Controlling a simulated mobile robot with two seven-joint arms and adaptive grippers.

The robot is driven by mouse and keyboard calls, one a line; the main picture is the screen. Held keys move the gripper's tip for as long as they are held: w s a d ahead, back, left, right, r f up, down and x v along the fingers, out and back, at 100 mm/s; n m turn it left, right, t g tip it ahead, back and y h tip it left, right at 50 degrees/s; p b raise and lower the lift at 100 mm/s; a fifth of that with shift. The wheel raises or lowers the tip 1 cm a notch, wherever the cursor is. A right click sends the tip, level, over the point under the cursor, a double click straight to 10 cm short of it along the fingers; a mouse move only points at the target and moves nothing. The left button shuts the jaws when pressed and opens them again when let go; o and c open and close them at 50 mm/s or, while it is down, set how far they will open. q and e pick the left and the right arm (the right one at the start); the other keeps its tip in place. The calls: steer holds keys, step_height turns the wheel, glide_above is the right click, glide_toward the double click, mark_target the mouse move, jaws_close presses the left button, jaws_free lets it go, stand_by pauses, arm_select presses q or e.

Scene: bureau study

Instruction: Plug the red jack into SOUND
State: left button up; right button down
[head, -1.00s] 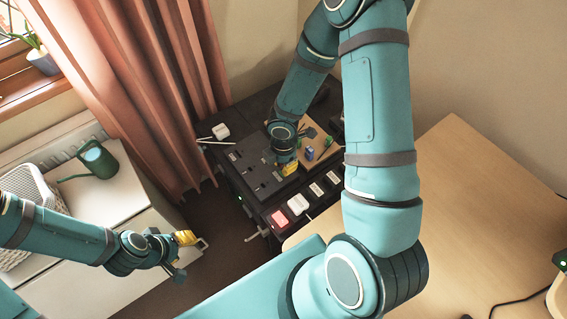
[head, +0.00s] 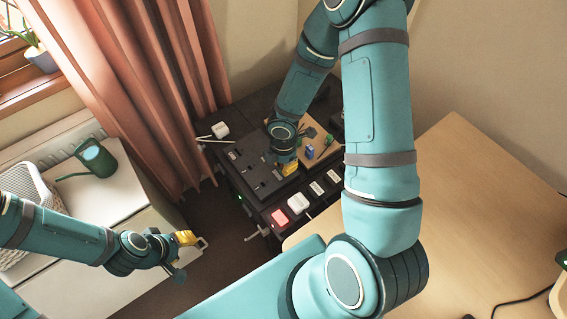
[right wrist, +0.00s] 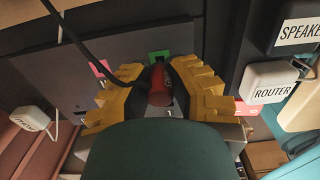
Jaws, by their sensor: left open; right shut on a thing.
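The red jack (right wrist: 159,88) is between the yellow fingers of my right gripper (right wrist: 158,95) in the right wrist view, with its round end toward the camera. In the head view my right gripper (head: 288,168) is low over the dark panel (head: 250,165), and the jack is hidden there. A green socket (right wrist: 158,57) shows just beyond the jack; I cannot tell whether the jack is in a socket. A pink socket (right wrist: 98,68) is to the left. No SOUND label is readable. My left gripper (head: 184,239) is open and empty, far left of the panel.
ROUTER (right wrist: 270,82) and SPEAKER (right wrist: 298,32) plugs stand to the right in the wrist view. A black cable (right wrist: 75,40) crosses the upper left. A brown board (head: 322,150) with a blue piece (head: 309,152) lies beside my right gripper. A wooden desk (head: 470,190) is at the right.

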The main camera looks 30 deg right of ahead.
steer(key=shift+f+b, duration=0.35)
steer(key=shift+f, duration=0.6)
stand_by(1.1)
steer(key=c, duration=0.9)
jaws_free()
step_height(320, 180, up, 12)
steer(key=shift+r, duration=0.1)
